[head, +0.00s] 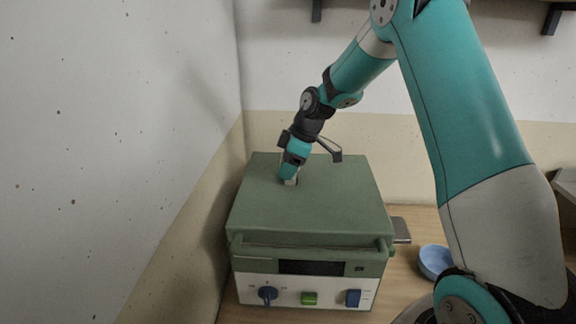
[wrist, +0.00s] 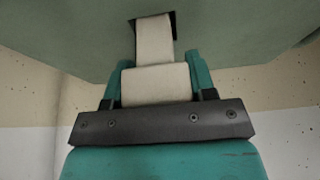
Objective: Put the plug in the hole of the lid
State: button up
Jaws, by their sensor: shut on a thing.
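A green box-shaped kiln has a flat green lid (head: 335,205) on top, and the lid is down. My gripper (head: 291,178) is over the back left part of the lid and points down at it. In the wrist view my gripper (wrist: 156,85) is shut on the pale cream plug (wrist: 155,88), with a teal finger on each side. The plug's narrower end (wrist: 154,40) reaches into the dark square hole (wrist: 173,20) of the lid. A dark gap shows at one side of it. How deep it sits is hidden.
The kiln's front panel (head: 325,291) has a blue knob, a green switch and a blue switch. A blue bowl (head: 436,261) is on the wooden table at right. A wall is close on the left.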

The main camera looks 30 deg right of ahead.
jog(key=shift+f, duration=0.15)
jog(key=shift+f+b, duration=0.75)
jog(key=shift+f, duration=0.1)
jog(key=o, duration=1)
jog(key=shift+f, duration=0.1)
jog(key=shift+o, duration=0.2)
jog(key=shift+s, duration=0.1)
jog(key=shift+o, duration=1.1)
jog(key=shift+f, duration=0.1)
jog(key=shift+s, duration=0.1)
